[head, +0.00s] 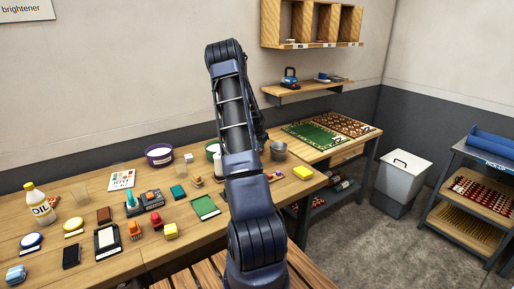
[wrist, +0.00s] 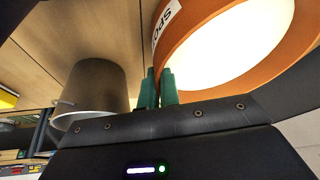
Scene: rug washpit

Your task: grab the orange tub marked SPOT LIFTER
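The orange tub (wrist: 187,36) fills the upper right of the wrist view, close to the camera. It has a white label with the letters "SPO" showing and a pale inside or top. My gripper (wrist: 160,82) has green fingers close together at the tub's near left rim. One finger is on the outer side and the other overlaps the rim, so it appears shut on the tub's wall. In the head view my arm hides the tub and the gripper.
A grey metal bucket (wrist: 92,85) stands just left of the tub; it also shows in the head view (head: 278,150). A purple tub (head: 159,155) and many small items crowd the wooden bench (head: 110,255).

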